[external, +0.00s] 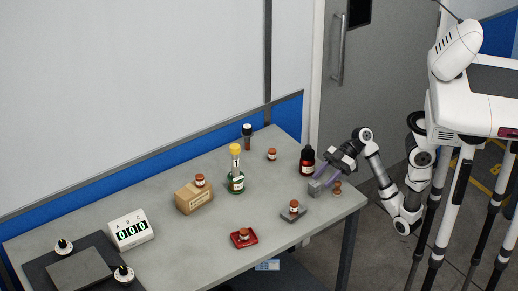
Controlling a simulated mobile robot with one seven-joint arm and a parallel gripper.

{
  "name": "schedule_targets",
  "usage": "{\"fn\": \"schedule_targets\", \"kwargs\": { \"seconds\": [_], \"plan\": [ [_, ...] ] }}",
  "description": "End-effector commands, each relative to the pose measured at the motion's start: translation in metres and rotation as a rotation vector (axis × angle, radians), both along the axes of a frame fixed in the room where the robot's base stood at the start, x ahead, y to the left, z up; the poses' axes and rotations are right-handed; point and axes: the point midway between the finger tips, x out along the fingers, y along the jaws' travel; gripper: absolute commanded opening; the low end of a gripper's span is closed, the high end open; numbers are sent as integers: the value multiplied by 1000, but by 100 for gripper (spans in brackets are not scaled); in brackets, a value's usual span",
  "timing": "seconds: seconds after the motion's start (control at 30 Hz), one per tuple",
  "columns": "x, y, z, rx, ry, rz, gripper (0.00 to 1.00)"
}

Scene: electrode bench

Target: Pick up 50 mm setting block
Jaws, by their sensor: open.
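A small grey block (315,188) sits near the right end of the bench; it looks like the setting block, though no marking on it is readable. My gripper (322,181) reaches in from the right, low over the bench, with its fingers open at the block. I cannot tell from this view whether the fingers touch the block or straddle it. Part of the block is hidden behind the fingers.
A dark red bottle (307,161) stands close behind my gripper, and a small brown-capped jar (337,188) stands close to its right. A jar on a grey plate (293,216) is in front.

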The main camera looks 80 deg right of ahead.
Motion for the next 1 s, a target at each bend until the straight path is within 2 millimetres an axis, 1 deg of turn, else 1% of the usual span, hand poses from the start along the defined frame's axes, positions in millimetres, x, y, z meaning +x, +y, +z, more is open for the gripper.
{"fn": "schedule_targets", "kwargs": {
  "seconds": [0.03,0.07,0.2,0.47,0.57,0.8,1.0],
  "plan": [
    [3,8,-2,0,5,7,43],
    [6,12,-3,0,5,6,43],
    [16,22,-10,1,2,2,43],
    [18,24,-12,1,1,1,43],
    [18,24,-12,1,1,0,32],
    [18,24,-12,1,1,0,1],
    [18,24,-11,2,-1,0,0]
  ]
}}
